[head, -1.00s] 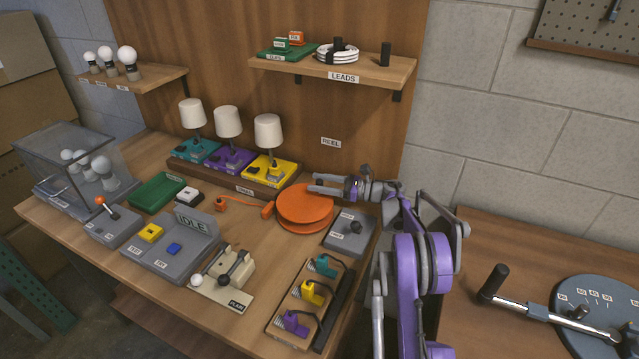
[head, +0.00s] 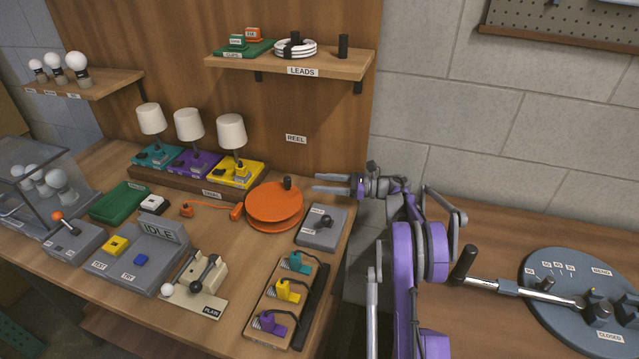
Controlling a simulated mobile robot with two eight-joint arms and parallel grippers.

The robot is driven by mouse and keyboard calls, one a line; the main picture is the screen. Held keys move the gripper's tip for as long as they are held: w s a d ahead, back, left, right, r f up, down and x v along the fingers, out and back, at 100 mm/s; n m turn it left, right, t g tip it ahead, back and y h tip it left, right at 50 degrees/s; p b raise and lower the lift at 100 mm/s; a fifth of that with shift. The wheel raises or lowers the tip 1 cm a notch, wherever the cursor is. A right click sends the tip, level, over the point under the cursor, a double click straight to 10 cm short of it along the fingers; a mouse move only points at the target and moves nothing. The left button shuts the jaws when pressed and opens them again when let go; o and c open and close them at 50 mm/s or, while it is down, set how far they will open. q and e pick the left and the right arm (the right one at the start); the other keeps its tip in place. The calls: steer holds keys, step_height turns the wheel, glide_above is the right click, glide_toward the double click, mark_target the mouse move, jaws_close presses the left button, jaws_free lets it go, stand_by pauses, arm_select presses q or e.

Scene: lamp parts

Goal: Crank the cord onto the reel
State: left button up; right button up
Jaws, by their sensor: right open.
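The orange reel (head: 273,206) lies flat on the bench, in front of the yellow-based lamp. A dark upright crank knob (head: 287,183) stands near its far edge. An orange cord (head: 210,210) lies on the bench left of the reel, with an orange plug-like piece at its far left end and an orange block (head: 237,212) close to the reel. My right gripper (head: 316,183) is open and empty, just right of the knob and apart from it, its fingers pointing left. My left gripper is out of view.
A grey switch box (head: 321,228) stands right of the reel. A rack of colored clamps (head: 284,300) is in front. Three lamps (head: 189,128) stand behind left. The LEADS shelf (head: 290,65) hangs above. A side table with a round blue-grey device (head: 585,290) is at right.

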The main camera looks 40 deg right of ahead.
mark_target(288, 183)
steer(key=shift+s+f+p, duration=0.1)
steer(key=shift+f+p, duration=0.1)
steer(key=shift+p, duration=0.2)
steer(key=shift+f, duration=0.2)
steer(key=p+x, duration=0.1)
steer(key=x, duration=1)
steer(key=shift+f, duration=0.15)
jaws_close()
stand_by(0.8)
